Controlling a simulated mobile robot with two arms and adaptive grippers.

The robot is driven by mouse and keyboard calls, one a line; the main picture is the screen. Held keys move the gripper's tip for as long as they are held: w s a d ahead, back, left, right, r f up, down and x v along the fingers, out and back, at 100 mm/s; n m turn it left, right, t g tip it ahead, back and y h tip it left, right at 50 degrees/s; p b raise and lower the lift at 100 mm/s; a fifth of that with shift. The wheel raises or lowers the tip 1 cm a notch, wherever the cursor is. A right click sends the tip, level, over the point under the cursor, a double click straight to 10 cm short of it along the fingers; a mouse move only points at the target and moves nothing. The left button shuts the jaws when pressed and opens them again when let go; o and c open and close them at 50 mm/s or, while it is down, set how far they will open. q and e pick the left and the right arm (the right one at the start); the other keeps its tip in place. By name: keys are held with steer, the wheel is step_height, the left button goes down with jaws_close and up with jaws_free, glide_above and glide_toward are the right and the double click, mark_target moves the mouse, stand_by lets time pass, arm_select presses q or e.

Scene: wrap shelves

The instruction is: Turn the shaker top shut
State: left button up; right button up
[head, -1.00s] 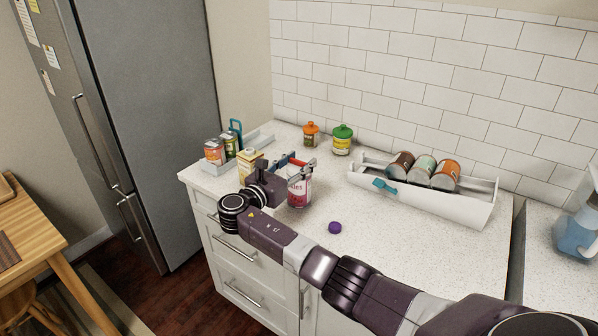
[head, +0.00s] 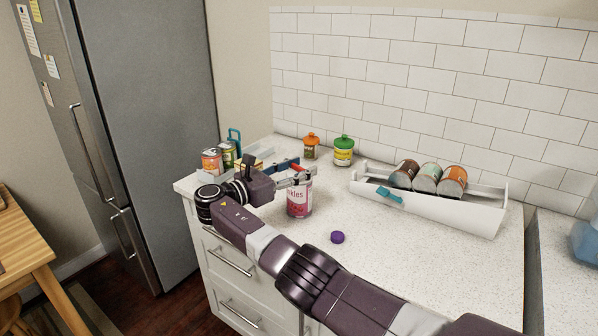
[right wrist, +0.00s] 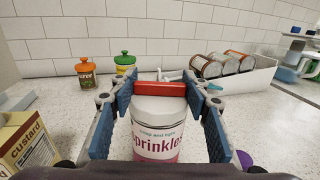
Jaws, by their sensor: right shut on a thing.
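The shaker is a white and pink can labelled Sprinkles (head: 299,200), upright on the counter; it also shows in the right wrist view (right wrist: 156,135). Its red top (right wrist: 160,89) is a bar-like piece over the can's white upper rim. My right gripper (right wrist: 162,92) is at the top of the shaker, its blue-padded fingers on either side, shut on the red top. In the head view the gripper (head: 297,173) hides part of the can's upper edge. My left gripper is not in view.
A purple cap (head: 337,237) lies right of the shaker. A custard box (right wrist: 30,143) stands close on the left. Orange-lidded (head: 311,146) and green-lidded (head: 343,151) jars stand behind. A white rack (head: 440,212) holds cans on the right. The front right counter is clear.

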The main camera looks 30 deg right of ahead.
steer(key=o, duration=1.2)
steer(key=s+a, duration=0.1)
steer(key=a, duration=1.1)
steer(key=shift+s, duration=0.25)
steer(key=shift+f, duration=0.1)
